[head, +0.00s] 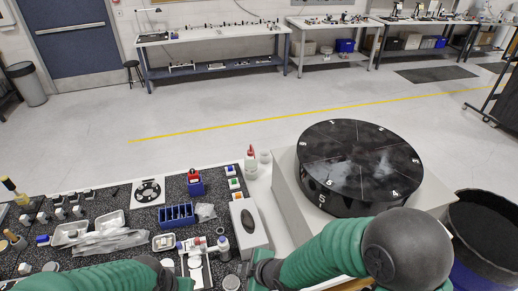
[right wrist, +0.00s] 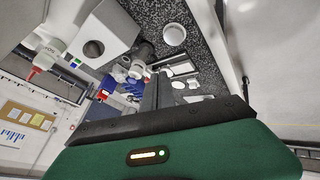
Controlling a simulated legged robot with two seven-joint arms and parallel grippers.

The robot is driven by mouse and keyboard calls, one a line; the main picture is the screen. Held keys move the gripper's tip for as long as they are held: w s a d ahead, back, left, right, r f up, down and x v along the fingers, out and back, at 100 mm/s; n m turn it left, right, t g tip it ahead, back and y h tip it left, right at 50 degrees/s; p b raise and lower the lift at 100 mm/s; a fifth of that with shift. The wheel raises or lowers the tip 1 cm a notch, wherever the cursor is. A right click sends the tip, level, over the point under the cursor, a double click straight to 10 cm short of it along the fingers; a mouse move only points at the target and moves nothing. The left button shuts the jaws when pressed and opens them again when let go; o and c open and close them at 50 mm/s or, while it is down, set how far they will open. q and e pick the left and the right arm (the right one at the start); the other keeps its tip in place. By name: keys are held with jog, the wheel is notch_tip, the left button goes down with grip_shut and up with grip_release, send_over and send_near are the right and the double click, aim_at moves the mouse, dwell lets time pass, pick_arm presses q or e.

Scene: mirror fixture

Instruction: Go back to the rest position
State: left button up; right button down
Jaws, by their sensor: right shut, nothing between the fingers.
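My right arm crosses the bottom of the head view from the right, with its green wrist end (head: 264,270) near the table's front edge, beside a white box. Its fingers are hidden there. In the right wrist view my right gripper (right wrist: 158,92) has its dark fingers together, with nothing between them, pointing towards the table with small parts. My left arm (head: 95,276) lies along the bottom left of the head view. Its gripper's fingers do not show.
A round black numbered fixture (head: 358,160) stands on a white base right of centre. The speckled black table (head: 112,200) holds trays, a blue rack (head: 177,216), bottles and a white box (head: 248,225). A black bin (head: 487,235) stands at right.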

jog(key=s+d+f+m+g+h+b, duration=0.1)
jog(key=s+d+f+m+b, duration=0.1)
jog(key=d, duration=0.6)
jog(key=s+d+f+m+h+b, duration=0.2)
jog(key=s+d+m+b, duration=0.3)
jog(key=d+m, duration=0.3)
jog(key=s+d+f+m+g+h+b, duration=0.1)
jog(key=s+d+f+m+h+b, duration=0.1)
jog(key=d+m+b, duration=0.4)
jog(key=shift+s+d+f+m+g, duration=0.3)
jog(key=shift+s+d+f+m, duration=0.2)
jog(key=shift+s+d+f, duration=0.4)
jog(key=shift+w+r, duration=0.1)
jog(key=shift+w, duration=0.1)
jog(key=shift+d, duration=0.15)
